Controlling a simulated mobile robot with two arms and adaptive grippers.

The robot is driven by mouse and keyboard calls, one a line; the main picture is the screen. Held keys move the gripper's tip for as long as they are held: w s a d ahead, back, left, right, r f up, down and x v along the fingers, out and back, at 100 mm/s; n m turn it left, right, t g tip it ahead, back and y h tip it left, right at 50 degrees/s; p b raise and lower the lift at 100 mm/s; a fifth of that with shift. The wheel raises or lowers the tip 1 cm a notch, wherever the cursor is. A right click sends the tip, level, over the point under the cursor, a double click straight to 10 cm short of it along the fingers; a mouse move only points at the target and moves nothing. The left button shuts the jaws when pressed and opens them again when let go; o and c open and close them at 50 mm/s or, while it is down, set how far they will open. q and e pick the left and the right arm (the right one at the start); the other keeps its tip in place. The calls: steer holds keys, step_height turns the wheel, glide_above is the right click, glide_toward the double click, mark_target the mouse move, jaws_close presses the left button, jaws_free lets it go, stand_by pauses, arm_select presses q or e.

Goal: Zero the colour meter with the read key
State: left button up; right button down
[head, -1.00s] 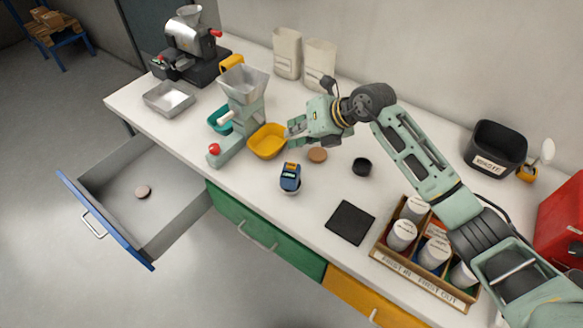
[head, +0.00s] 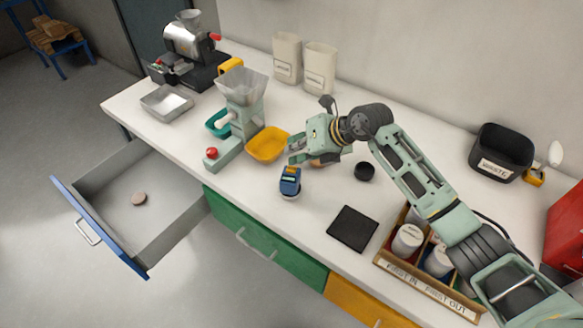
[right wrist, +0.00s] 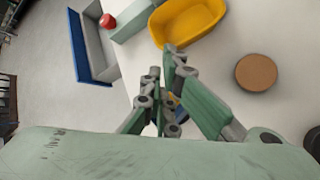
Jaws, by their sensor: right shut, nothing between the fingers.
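The colour meter (head: 290,180) is a small blue handheld device with a yellow-orange part on top and a dark screen. It stands on the white worktop, on a pale round base. My right gripper (head: 295,157) is shut and empty, just above and behind the meter in the head view. I cannot tell whether it touches the meter. In the right wrist view the shut fingertips (right wrist: 173,50) point toward the yellow tray, and the meter (right wrist: 170,102) is mostly hidden behind the fingers. The read key cannot be made out. My left gripper is not in view.
A cork disc (right wrist: 256,72), black cup (head: 365,171), black mat (head: 352,229) and tin rack (head: 425,281) lie rightward. A drawer (head: 165,215) stands open at the front left.

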stand_by(0.8)
steer(key=shift+f+b, duration=0.3)
steer(key=shift+f, duration=0.1)
steer(key=shift+f+b, duration=0.3)
steer(key=shift+f, duration=0.15)
stand_by(0.5)
steer(key=shift+r, duration=0.15)
steer(key=shift+r+p, duration=0.6)
steer(key=shift+r, duration=0.1)
steer(key=shift+r, duration=0.1)
step_height(320, 180, up, 5)
steer(key=p, duration=0.3)
stand_by(0.3)
stand_by(0.7)
